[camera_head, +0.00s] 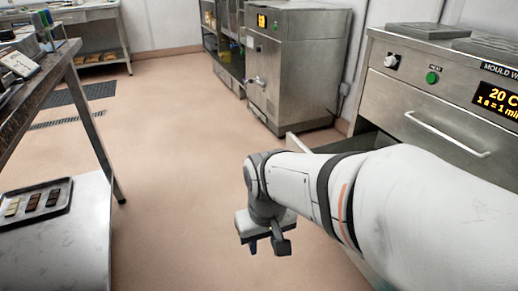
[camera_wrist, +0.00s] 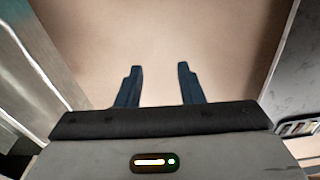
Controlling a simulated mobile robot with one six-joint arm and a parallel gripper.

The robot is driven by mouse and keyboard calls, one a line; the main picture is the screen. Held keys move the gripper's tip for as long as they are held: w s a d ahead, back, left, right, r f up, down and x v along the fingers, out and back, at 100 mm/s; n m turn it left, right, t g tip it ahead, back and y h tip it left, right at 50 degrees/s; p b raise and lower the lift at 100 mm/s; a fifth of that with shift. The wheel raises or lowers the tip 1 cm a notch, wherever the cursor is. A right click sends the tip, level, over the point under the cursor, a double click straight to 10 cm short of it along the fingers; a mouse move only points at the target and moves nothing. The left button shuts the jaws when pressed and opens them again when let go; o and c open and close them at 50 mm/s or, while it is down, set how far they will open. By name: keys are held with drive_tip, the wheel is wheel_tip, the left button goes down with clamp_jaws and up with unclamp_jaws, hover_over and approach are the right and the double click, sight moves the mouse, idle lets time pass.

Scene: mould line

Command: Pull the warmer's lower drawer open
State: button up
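The steel mould warmer (camera_head: 385,100) stands at the right in the head view, its upper drawer shut with a pale bar handle (camera_head: 447,133). Below it, the lower drawer (camera_head: 300,143) appears to stand out from the body, with a dark gap behind its front edge. My arm hides most of this drawer, and its handle is not visible. My gripper (camera_head: 266,247) hangs over the floor, in front of the warmer. In the wrist view, my gripper (camera_wrist: 159,84) is open, its dark fingers apart with only floor between them.
A steel cabinet (camera_head: 298,70) stands at the back. A table (camera_head: 80,230) with a tray of bars (camera_head: 38,201) is at the left. The floor (camera_head: 175,150) between is clear. Metal surfaces flank my gripper in the wrist view, on the left (camera_wrist: 60,50) and right (camera_wrist: 300,75).

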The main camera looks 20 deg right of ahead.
drive_tip(key=shift+d, duration=0.1)
drive_tip(key=w+d+f+n+g+h+p, duration=0.45)
drive_tip(key=d+f+n+h+p, duration=0.4)
drive_tip(key=n, duration=0.75)
drive_tip(key=w+d+f+n+g+h+p, duration=0.3)
drive_tip(key=w+d+f+n+h+p, duration=0.3)
drive_tip(key=d+n+h, duration=0.65)
drive_tip(key=s+d+r+n+y, duration=0.1)
drive_tip(key=s, duration=0.1)
drive_tip(key=s+d+r+n+y, duration=0.1)
drive_tip(key=n, duration=0.1)
drive_tip(key=shift+s+d+r, duration=0.2)
drive_tip(key=shift+s+d, duration=0.15)
drive_tip(key=shift+d, duration=0.05)
